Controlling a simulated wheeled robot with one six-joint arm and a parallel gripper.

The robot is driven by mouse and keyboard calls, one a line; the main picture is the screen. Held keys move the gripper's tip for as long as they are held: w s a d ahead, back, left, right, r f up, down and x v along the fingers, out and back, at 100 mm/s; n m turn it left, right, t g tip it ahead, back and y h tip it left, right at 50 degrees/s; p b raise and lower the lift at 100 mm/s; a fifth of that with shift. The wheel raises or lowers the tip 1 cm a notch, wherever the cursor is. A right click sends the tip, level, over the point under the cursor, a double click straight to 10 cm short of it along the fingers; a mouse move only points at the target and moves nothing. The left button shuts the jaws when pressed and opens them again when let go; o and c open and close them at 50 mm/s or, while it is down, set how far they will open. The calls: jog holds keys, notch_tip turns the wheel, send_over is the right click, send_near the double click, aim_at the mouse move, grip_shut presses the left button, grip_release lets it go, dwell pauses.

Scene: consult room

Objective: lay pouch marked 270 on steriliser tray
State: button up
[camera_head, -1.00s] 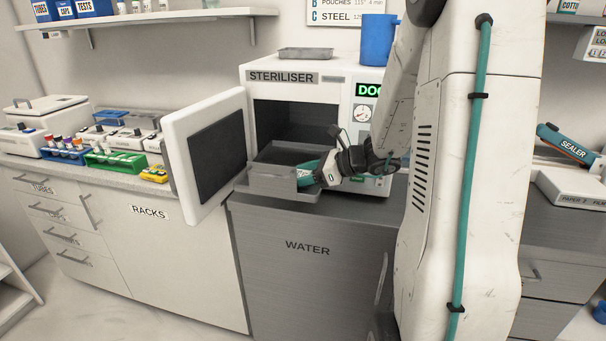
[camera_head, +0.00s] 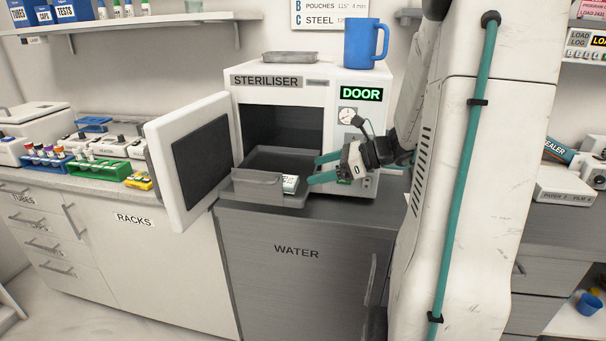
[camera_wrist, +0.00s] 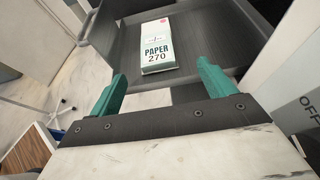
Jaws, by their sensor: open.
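The pouch marked 270 (camera_wrist: 158,50) is a small white packet with a green label reading PAPER 270. It lies flat on the grey steriliser tray (camera_wrist: 192,82). In the head view the pouch (camera_head: 290,184) shows near the right front of the tray (camera_head: 258,188), which sticks out of the open steriliser (camera_head: 262,95). My gripper (camera_head: 312,170), with green fingers, is open and empty just right of the pouch. In the wrist view the open fingers of my gripper (camera_wrist: 160,85) stand on either side, short of the pouch and apart from it.
The open steriliser door (camera_head: 200,155) stands to the left of the tray. A blue mug (camera_head: 365,45) and a small grey tray (camera_head: 290,57) are on top of the steriliser. Tube racks (camera_head: 100,168) stand on the counter at left.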

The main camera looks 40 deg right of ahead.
jog(key=shift+v, duration=1.35)
